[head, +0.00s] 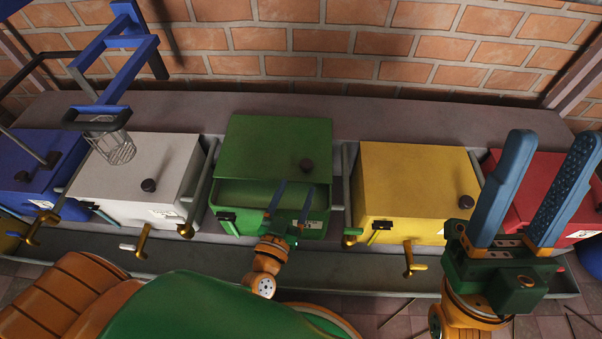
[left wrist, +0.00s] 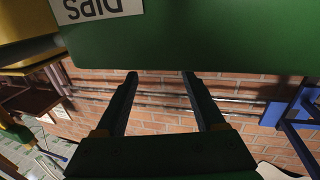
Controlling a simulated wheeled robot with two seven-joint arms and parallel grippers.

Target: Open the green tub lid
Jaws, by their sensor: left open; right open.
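The green tub (head: 222,222) stands mid-row against the brick wall. Its lid (head: 270,140), with a black knob (head: 306,165), looks tilted up at the front, with a gap below its front edge. My left gripper (head: 294,186) is open at this gap, its fingers reaching toward the lid's front edge; contact cannot be told. In the left wrist view, the open fingers (left wrist: 160,76) point at a green surface (left wrist: 190,35) with a white label, and nothing shows between them. My right gripper (head: 552,140) is open and empty, raised at the right, in front of the red tub.
A white tub (head: 130,170) and a blue tub (head: 30,165) stand left, a yellow tub (head: 410,180) and a red tub (head: 540,180) right. Brass cranks (head: 410,260) stick out in front. A blue frame with a wire basket (head: 112,145) hangs over the white tub.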

